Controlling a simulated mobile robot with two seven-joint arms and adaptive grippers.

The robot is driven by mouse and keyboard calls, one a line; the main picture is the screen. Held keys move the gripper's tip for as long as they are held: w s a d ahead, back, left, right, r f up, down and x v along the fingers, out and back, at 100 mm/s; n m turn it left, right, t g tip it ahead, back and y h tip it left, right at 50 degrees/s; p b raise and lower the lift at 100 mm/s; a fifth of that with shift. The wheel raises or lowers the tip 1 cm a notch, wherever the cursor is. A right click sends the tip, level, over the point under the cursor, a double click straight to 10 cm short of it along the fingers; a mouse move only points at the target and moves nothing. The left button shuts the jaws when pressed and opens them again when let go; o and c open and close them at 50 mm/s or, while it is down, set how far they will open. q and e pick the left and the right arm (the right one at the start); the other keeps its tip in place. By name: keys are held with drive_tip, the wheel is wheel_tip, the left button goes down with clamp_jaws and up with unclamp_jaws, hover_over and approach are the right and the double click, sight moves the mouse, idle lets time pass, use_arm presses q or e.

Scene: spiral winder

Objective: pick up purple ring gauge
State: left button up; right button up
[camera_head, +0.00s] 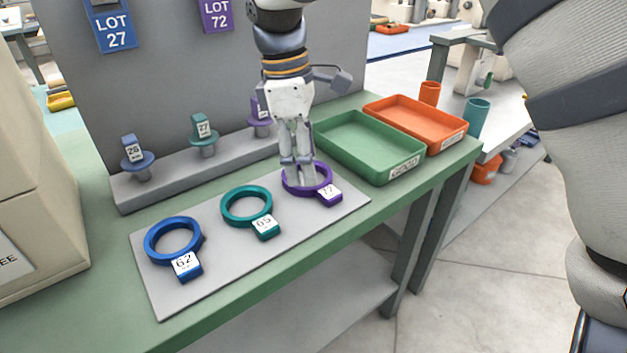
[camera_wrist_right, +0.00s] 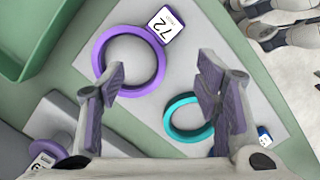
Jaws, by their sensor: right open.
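The purple ring gauge (camera_head: 312,194), with a tag reading 72 in the wrist view, lies flat on the grey mat (camera_head: 222,262) at its right end. In the right wrist view the purple ring (camera_wrist_right: 162,62) shows ahead of the fingers. My right gripper (camera_head: 299,178) points down over this ring and partly covers its far left side. In the wrist view the gripper (camera_wrist_right: 161,78) is open and empty. One finger overlaps the ring's lower left part and the other is outside, near the teal ring (camera_wrist_right: 169,118). Contact cannot be told. My left gripper is not in view.
The teal ring (camera_head: 234,217) marked 65 and blue ring (camera_head: 149,243) marked 62 lie left on the mat. Behind stands a grey rack (camera_head: 170,187) with several plug gauges. Green (camera_head: 345,160) and orange (camera_head: 437,147) trays sit at the right.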

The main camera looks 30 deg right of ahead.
drive_tip(key=f, duration=0.5)
drive_tip(key=shift+s+d, duration=0.2)
drive_tip(key=shift+d, duration=0.15)
clamp_jaws()
